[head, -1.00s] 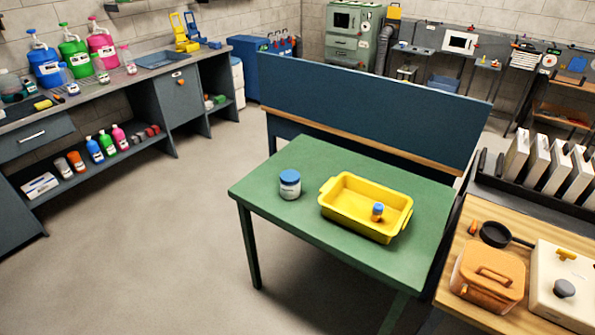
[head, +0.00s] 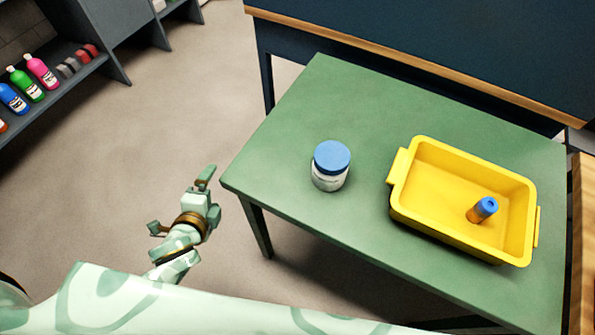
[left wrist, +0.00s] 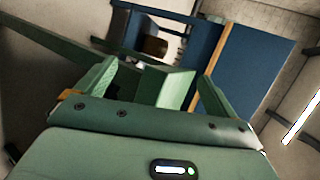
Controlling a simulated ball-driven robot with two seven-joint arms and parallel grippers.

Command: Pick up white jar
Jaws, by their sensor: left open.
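The white jar (head: 330,180) has a blue lid and stands upright on the green table (head: 290,130), near its left part. My left gripper (head: 181,202) is open and empty, to the left of the table's near-left corner and apart from the jar. In the left wrist view the two fingers of my left gripper (left wrist: 150,82) stand apart. I cannot make out the jar in that view. My right gripper is not in view.
A yellow tray (head: 408,205) right of the jar holds a small orange bottle (head: 482,210) with a blue cap. A dark blue panel (head: 440,45) stands behind the table. Shelves with bottles (head: 40,72) are at upper left. Open floor lies left of the table.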

